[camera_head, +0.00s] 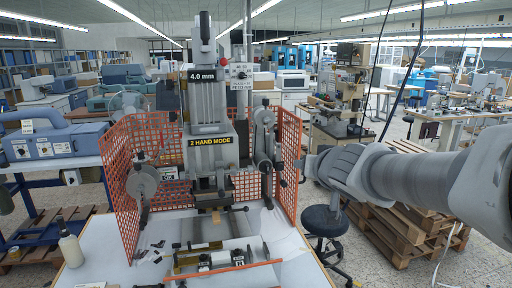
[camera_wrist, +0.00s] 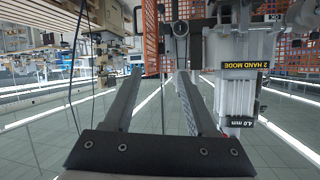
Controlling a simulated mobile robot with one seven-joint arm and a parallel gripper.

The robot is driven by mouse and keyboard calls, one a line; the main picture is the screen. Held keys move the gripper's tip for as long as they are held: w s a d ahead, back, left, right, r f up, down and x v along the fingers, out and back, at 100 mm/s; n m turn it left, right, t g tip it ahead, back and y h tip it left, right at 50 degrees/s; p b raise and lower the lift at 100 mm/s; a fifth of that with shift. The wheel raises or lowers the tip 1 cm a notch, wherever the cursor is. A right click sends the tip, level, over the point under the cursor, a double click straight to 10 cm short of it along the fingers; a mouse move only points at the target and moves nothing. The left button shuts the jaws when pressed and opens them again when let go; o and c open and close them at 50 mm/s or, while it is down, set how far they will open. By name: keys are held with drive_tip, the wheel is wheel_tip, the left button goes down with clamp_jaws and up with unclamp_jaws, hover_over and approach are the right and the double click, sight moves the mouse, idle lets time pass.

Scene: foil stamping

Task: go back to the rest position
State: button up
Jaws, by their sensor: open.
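My gripper shows in the wrist view (camera_wrist: 160,74), its two dark fingers spread apart with nothing between them. In the head view my arm reaches in from the right, and its end is beside the right side of the orange mesh guard (camera_head: 289,150). The foil stamping press (camera_head: 208,110) stands on the white table (camera_head: 100,250), with labels reading "4.0 mm" and "2 HAND MODE". The press shows upside down in the wrist view (camera_wrist: 236,90), to the right of the fingers. My fingertips look apart from the press.
A white bottle (camera_head: 70,245) stands at the table's left. Foil rolls and an orange-red bar (camera_head: 222,270) lie at the table's front. A dark round stool (camera_head: 325,221) and wooden pallets (camera_head: 400,235) stand on the floor at right, below my arm. Other machines fill the background.

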drive_tip(key=s+d+f+m+g+h, duration=0.1)
drive_tip(key=s+d+f+g+h, duration=0.15)
drive_tip(key=s+d, duration=0.4)
drive_tip(key=s+a+f+g+b, duration=0.1)
drive_tip(key=s+f, duration=0.2)
drive_tip(key=s, duration=0.3)
drive_tip(key=s+a+f+n+g+y, duration=0.1)
drive_tip(key=s+a+f+g, duration=0.1)
drive_tip(key=s+f, duration=0.2)
drive_tip(key=s+a+f+g+b, duration=0.1)
drive_tip(key=s+f, duration=0.3)
drive_tip(key=s, duration=0.6)
drive_tip(key=shift+s+a+f+n+g+b, duration=0.15)
drive_tip(key=shift+a+f+n+g+b, duration=0.2)
drive_tip(key=shift+g, duration=0.4)
drive_tip(key=shift+r+y, duration=0.1)
drive_tip(key=shift+y, duration=0.15)
